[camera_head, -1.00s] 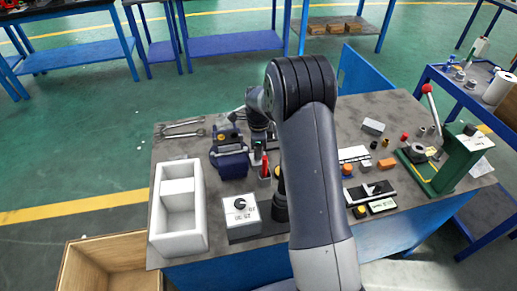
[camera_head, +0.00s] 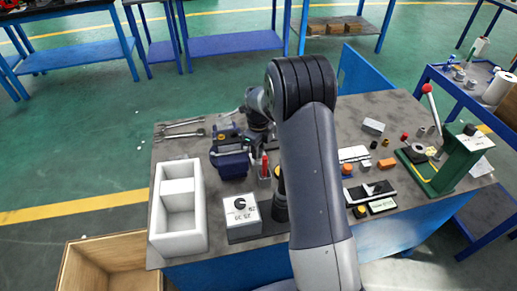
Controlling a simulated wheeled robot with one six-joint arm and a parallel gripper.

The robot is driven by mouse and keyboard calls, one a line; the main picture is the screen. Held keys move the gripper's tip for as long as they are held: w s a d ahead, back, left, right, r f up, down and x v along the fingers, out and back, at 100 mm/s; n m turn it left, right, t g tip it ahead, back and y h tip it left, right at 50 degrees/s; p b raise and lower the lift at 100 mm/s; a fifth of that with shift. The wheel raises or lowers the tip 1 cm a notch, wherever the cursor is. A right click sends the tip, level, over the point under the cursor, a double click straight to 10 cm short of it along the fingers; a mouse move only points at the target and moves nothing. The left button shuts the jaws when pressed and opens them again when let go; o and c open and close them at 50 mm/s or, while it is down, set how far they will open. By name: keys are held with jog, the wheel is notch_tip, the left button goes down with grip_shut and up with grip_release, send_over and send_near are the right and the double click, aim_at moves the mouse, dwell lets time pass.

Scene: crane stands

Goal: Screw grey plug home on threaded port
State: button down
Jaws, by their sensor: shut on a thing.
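My gripper (camera_head: 250,142) is small and partly hidden behind my own arm, pointing down just above and beside the blue vise (camera_head: 232,163) on the workbench. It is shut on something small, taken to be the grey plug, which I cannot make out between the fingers. The threaded port cannot be told apart either; the area under the fingers is dark and crowded. Whether plug and port touch cannot be seen.
On the workbench (camera_head: 338,220) are a white two-part tray (camera_head: 178,242), a white box with a dial (camera_head: 240,212), a red bottle-like item (camera_head: 265,165), wrenches (camera_head: 185,128) and a green press (camera_head: 455,160). A wooden crate (camera_head: 75,270) stands on the floor at left.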

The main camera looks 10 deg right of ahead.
jog(key=shift+m, duration=0.3)
jog(key=m, duration=0.2)
jog(key=shift+m, duration=0.4)
jog(key=c, duration=1)
grip_release()
jog(key=shift+c, duration=0.2)
jog(key=shift+r, duration=0.1)
jog(key=shift+r+p, duration=1.65)
jog(key=shift+r, duration=0.75)
